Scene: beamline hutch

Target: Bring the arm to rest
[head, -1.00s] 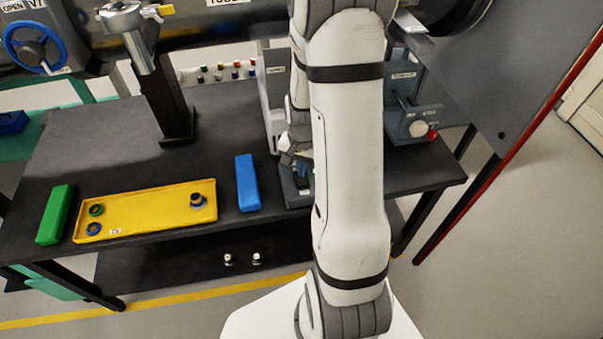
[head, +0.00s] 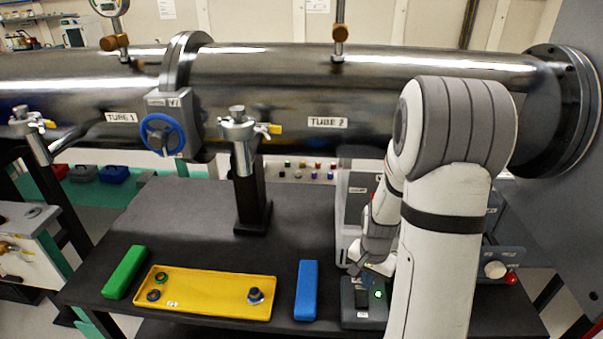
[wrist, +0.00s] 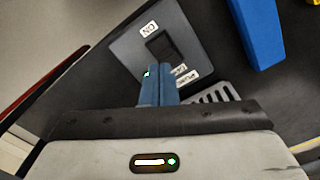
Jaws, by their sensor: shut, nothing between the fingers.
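My arm rises at the right of the head view and bends down to the table, its upper link in front of much of the right side. My gripper (wrist: 158,72) shows in the wrist view as two blue-grey fingers, shut together with nothing between them. The fingers point at a grey switch box (wrist: 128,48) with a dark rocker switch (wrist: 161,46) and an "ON" label. I cannot tell whether they touch it. In the head view the switch box (head: 350,315) stands at the table's front with a green light lit, partly hidden by my arm.
A blue block (head: 306,290), a yellow tray (head: 205,292) with several small rings and a green block (head: 125,272) lie left of the box on the dark table (head: 190,215). Steel beam tubes (head: 290,90) with a blue handwheel (head: 162,134) cross behind. A grey panel (head: 570,220) stands at right.

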